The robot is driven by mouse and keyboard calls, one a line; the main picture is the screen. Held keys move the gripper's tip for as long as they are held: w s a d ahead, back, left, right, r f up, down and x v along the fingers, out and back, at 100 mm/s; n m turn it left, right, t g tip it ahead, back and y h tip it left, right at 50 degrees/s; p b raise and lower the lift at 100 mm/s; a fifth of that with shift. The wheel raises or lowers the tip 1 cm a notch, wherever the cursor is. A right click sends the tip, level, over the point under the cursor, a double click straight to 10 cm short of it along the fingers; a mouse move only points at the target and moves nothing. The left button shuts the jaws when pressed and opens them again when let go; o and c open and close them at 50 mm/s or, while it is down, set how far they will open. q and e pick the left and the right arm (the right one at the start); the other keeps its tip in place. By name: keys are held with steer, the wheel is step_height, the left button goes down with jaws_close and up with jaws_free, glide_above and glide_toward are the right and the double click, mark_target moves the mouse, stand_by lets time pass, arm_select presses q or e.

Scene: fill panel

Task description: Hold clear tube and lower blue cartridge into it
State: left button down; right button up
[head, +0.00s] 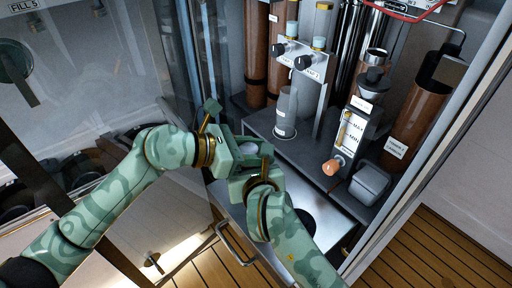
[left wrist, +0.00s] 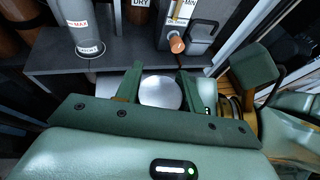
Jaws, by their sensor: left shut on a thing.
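My left gripper (head: 247,150) is shut on a pale, round-topped thing (left wrist: 160,92) in front of the cabinet shelf. In the left wrist view the thing sits between the two green fingers; its sides are hidden, so I cannot tell whether it is the clear tube. My right gripper (head: 252,172) is right beside the left one, at its near side; its fingers overlap the left hand and their opening is hidden. A grey translucent cylinder (head: 286,112) with a MAX label stands upright on the shelf behind. I cannot make out a blue cartridge.
A grey shelf (left wrist: 50,58) lies beyond the grippers. A panel with an orange knob (head: 331,167), a small grey box (head: 370,182) and brown cylinders (head: 417,112) stand on the right. A handled drawer front (head: 235,245) is below. A glass door stands on the left.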

arm_select(q)
steer(key=shift+a+f, duration=0.15)
steer(key=shift+f, duration=0.75)
arm_select(e)
steer(key=shift+a+r, duration=0.2)
steer(key=shift+r, duration=0.25)
arm_select(q)
steer(key=c, duration=0.8)
jaws_free()
steer(key=shift+f, duration=0.1)
arm_select(e)
steer(key=shift+w+r, duration=0.1)
steer(key=shift+w, duration=0.05)
steer(key=shift+w+d, duration=0.1)
steer(key=shift+d, duration=0.15)
steer(key=shift+a+f, duration=0.1)
steer(key=shift+f, duration=0.15)
arm_select(q)
steer(key=r+v, duration=0.1)
steer(key=v, duration=0.7)
steer(key=shift+w+r, duration=0.25)
steer(key=shift+r, duration=0.05)
steer(key=shift+r, duration=0.1)
arm_select(e)
steer(key=o, duration=1.1)
steer(key=shift+f, duration=0.1)
steer(key=shift+c, duration=0.2)
steer(key=shift+s, duration=0.2)
